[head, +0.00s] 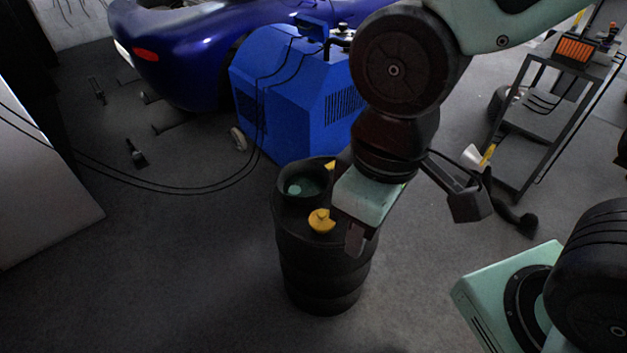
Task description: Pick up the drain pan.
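A round, dark, open vessel, which looks like the drain pan (292,191), sits on top of a black ribbed drum (318,270) in the head view. Its inside shows greenish. My gripper (356,238) hangs at the drum's right side, just right of the pan and apart from it in the picture. Part of the drum top is hidden behind my gripper.
A yellow piece (321,220) lies on the drum top in front of the pan. A blue machine (290,95) stands behind the drum, and a blue car (180,50) behind that. A grey cart (540,125) stands at the right. Cables cross the floor at left; front-left floor is clear.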

